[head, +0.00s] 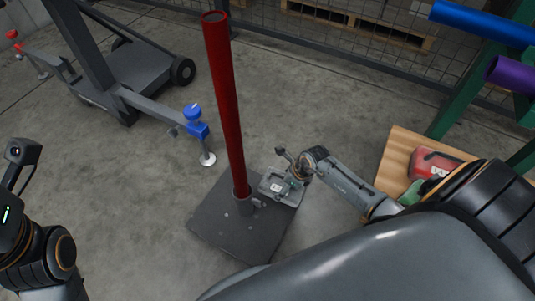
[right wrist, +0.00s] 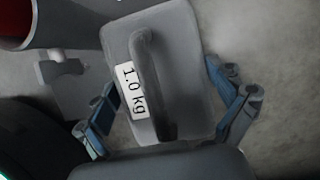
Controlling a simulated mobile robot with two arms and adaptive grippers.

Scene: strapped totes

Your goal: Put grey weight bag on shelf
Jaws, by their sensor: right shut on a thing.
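The grey weight bag (head: 272,187) is over the upper right part of a dark square base plate, beside the foot of a red pole. My right gripper (head: 297,170) is shut on it. In the right wrist view the bag (right wrist: 178,35) has a grey handle and a "1.0 kg" label, with blue-grey fingers on both sides. I cannot tell whether the bag touches the plate. A wooden board (head: 398,151), which looks like the shelf, is at the right, partly hidden by my arm.
The red pole (head: 228,100) stands upright on the base plate (head: 215,222). A red bag (head: 430,162) and a green thing (head: 411,192) are on the board. A green rack holds blue (head: 485,24) and purple tubes. A wheeled grey stand (head: 140,75) is at upper left.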

